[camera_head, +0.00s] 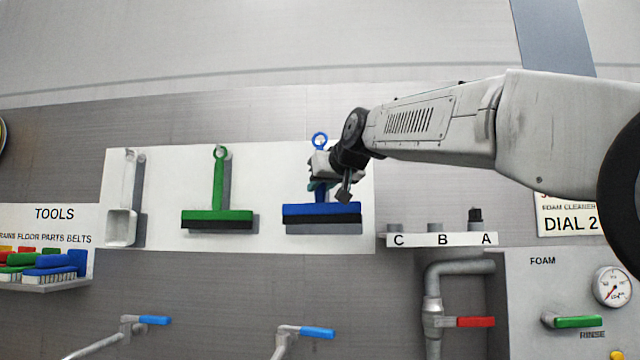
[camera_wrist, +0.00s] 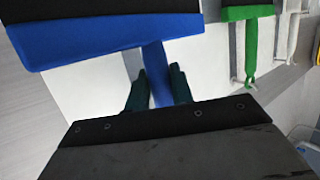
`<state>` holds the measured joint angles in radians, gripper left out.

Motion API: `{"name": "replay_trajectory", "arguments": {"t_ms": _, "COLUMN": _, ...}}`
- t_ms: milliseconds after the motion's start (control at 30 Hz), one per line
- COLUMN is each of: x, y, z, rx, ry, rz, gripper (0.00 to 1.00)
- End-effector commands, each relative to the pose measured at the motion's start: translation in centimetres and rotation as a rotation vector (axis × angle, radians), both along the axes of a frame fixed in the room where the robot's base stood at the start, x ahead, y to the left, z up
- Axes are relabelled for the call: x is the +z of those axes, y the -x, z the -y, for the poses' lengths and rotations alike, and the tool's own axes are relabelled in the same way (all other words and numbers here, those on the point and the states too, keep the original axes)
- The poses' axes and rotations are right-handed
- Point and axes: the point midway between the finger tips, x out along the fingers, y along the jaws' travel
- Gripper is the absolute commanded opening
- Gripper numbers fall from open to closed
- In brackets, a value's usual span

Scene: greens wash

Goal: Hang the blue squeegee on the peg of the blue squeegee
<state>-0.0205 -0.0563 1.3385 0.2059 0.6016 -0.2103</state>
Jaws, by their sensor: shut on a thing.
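The blue squeegee (camera_head: 321,211) is upright in front of the white board, with its wide blue head low and its ring at the top. My gripper (camera_head: 320,186) is shut on its handle, between the ring and the head. In the wrist view my gripper's two dark fingers (camera_wrist: 156,92) stand on either side of the blue handle (camera_wrist: 158,70), and the blue head (camera_wrist: 105,36) lies beyond. A peg at the blue ring (camera_head: 320,140) cannot be made out clearly, so I cannot tell whether the ring is around it.
The green squeegee (camera_head: 217,215) hangs to the left on the white board (camera_head: 265,165), with a white scoop (camera_head: 122,225) further left. A small shelf marked C, B, A (camera_head: 440,239) is close on the right. Blue-handled taps (camera_head: 317,332) are below.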

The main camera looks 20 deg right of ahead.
Motion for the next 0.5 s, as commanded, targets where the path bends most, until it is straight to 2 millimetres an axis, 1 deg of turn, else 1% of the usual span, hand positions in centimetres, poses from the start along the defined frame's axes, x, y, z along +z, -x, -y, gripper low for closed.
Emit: {"name": "replay_trajectory", "arguments": {"t_ms": 500, "x": -0.2, "y": -2.9, "z": 1.2, "rx": -0.001, "ry": 0.001, "rz": 0.000, "gripper": 0.00}}
